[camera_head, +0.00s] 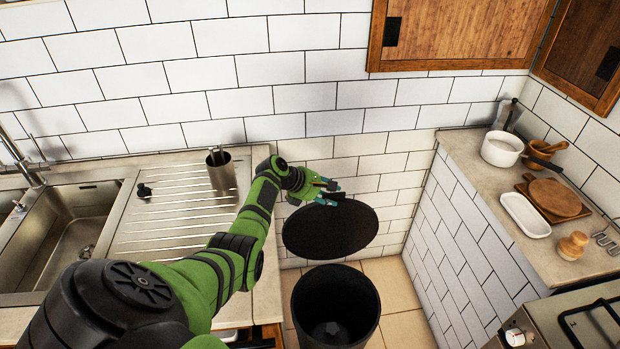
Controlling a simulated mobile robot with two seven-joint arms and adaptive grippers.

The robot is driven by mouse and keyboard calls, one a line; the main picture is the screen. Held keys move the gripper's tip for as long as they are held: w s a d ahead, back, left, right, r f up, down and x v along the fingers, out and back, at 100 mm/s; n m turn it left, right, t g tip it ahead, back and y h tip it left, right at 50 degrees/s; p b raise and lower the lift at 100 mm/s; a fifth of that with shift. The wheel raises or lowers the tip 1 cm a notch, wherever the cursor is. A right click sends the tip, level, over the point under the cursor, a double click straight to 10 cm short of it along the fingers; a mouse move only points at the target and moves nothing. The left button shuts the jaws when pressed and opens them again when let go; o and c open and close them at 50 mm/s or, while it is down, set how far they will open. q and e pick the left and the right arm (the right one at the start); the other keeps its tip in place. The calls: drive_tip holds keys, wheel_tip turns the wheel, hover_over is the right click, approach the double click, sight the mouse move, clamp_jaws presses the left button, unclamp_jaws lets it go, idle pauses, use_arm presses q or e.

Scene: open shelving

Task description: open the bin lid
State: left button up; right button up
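A black round bin (336,312) stands on the tiled floor in the gap between the two counters, its mouth open to view. Its black lid (328,234) is up above and behind the bin, tilted, with a visible gap between lid and rim. My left gripper (331,194) is at the lid's upper edge and appears shut on it; the exact contact of the fingers is too small to see clearly. My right gripper is not in view.
A sink (68,238) and ribbed drainboard with a metal utensil cup (221,170) are at left. The right counter holds a white pot (502,149), a white tray (525,215) and wooden boards (554,197). A stove (570,315) is at lower right.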

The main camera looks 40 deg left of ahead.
use_arm(q)
drive_tip(key=v, duration=0.9)
drive_tip(key=shift+s+r, duration=0.25)
drive_tip(key=shift+a, duration=0.1)
